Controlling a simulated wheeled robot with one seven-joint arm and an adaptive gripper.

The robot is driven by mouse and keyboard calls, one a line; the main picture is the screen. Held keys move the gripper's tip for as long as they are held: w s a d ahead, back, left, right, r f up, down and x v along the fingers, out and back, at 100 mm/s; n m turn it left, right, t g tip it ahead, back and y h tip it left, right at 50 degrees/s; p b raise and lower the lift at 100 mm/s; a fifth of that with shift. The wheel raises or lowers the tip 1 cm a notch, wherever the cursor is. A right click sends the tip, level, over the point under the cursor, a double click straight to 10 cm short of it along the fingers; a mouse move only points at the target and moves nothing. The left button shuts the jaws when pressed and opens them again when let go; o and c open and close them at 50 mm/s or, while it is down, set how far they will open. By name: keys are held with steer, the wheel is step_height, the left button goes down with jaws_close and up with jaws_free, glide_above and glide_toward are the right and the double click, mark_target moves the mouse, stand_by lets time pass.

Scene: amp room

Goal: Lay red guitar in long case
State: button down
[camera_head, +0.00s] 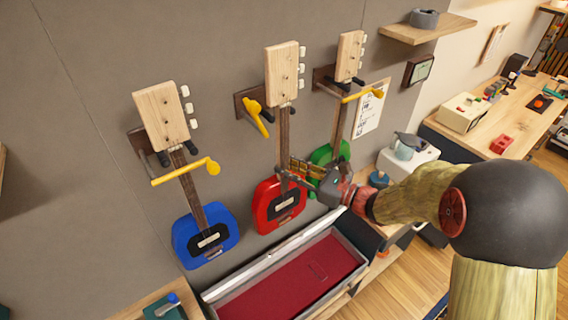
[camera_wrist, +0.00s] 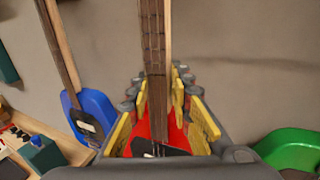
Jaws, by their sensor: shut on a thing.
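The red guitar (camera_head: 279,208) hangs upright on the wall between the blue and green guitars, its pale headstock at the middle hanger (camera_head: 244,104). That hanger's yellow bar (camera_head: 258,119) points outward, left of the neck. My gripper (camera_head: 289,169) is shut on the red guitar's neck just above the body. In the wrist view, the yellow finger pads of my gripper (camera_wrist: 162,88) flank the neck (camera_wrist: 153,45), with the red body (camera_wrist: 171,133) partly hidden behind. The long case (camera_head: 282,287) stands open below the guitars, with an empty dark red lining and grey rim.
The blue guitar (camera_head: 205,236) hangs left and the green guitar (camera_head: 329,154) right, each with a yellow bar across its neck. A shelf (camera_head: 425,30) juts out upper right. A pitcher (camera_head: 406,146) stands on a white box right of the case.

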steer(key=s+d+p, duration=0.2)
steer(key=s+d, duration=0.5)
steer(key=s, duration=0.3)
steer(key=shift+s+d+r, duration=0.15)
steer(key=shift+s+r, duration=0.05)
steer(key=shift+s, duration=0.2)
stand_by(1.0)
steer(key=shift+f, duration=0.1)
